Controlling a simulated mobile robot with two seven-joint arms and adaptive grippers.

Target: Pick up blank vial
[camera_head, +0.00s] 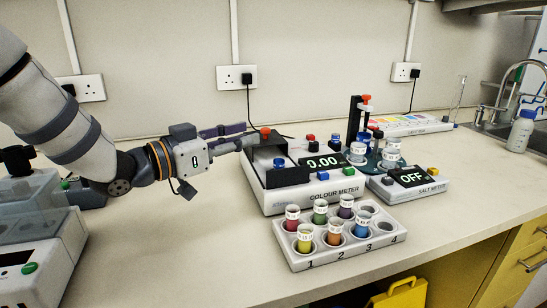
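No vial is readable as the blank vial; the cap labels are too small to make out. A white numbered rack (350,256) holds several white-capped vials of coloured liquid, and its right-end holes are empty. White-capped vials also stand on the round teal stand, one at its front (390,158). My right gripper is not in view.
The salt meter (405,187) stands right of the colour meter, its display reading OFF. A black upright post (354,117) rises behind. A white instrument (45,255) fills the front left. A sink tap (515,75) and bottle (521,131) are at right. The front left-middle bench is clear.

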